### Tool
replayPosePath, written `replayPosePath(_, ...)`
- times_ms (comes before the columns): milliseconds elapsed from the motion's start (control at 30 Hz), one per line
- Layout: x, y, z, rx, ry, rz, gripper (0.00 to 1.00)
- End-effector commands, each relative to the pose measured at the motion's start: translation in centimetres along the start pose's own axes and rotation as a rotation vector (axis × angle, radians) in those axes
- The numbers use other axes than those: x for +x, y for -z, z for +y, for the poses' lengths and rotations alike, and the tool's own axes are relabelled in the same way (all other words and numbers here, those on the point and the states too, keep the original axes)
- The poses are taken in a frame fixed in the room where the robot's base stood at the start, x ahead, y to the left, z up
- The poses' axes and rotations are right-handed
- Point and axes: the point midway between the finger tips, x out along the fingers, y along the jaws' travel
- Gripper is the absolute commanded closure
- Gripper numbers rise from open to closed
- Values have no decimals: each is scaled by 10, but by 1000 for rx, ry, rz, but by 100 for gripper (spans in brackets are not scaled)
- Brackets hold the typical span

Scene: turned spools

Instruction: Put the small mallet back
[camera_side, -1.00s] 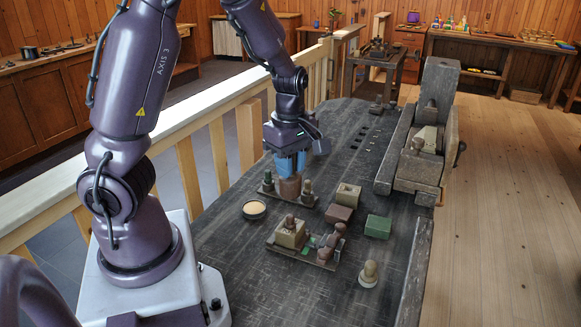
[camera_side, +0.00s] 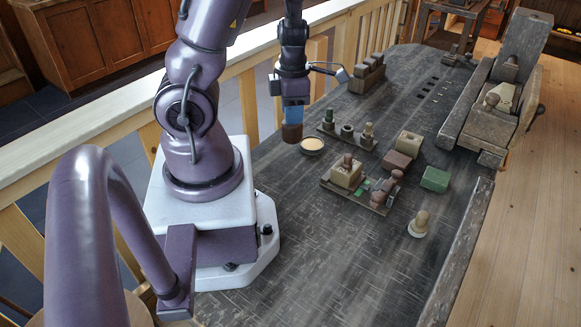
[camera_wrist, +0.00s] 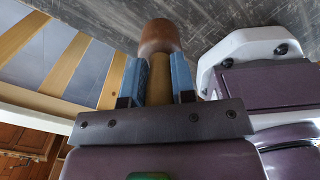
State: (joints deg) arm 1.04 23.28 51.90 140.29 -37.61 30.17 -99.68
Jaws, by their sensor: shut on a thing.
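My gripper (camera_side: 292,114) is shut on the small mallet (camera_side: 292,133), whose brown wooden head hangs below the blue fingers. In the wrist view the fingers (camera_wrist: 157,78) close on its narrow handle, and the rounded head (camera_wrist: 160,37) sticks out past the fingertips. The mallet appears to be held above the dark bench, near the arm's base. A small board (camera_side: 337,138) to its right carries a peg (camera_side: 328,119), a dark ring-like piece (camera_side: 347,131) in the middle and a turned spool (camera_side: 368,134). I cannot tell which place belongs to the mallet.
A round dish (camera_side: 312,146) sits just right of the mallet in the picture. A second board (camera_side: 338,189) with blocks, loose blocks, a green box (camera_side: 435,179) and a knob-topped piece (camera_side: 420,224) stand farther right. The front of the bench is clear. A pale railing (camera_side: 235,75) runs behind.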

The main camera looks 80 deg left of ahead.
Motion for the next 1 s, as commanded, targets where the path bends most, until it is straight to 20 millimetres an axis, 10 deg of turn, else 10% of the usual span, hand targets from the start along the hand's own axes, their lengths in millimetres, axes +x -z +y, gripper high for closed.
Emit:
replayPosePath(300, 10, 8, 2, -348, -1, 2, 100)
replayPosePath(1000, 79, 8, 1, -354, 1, 2, 100)
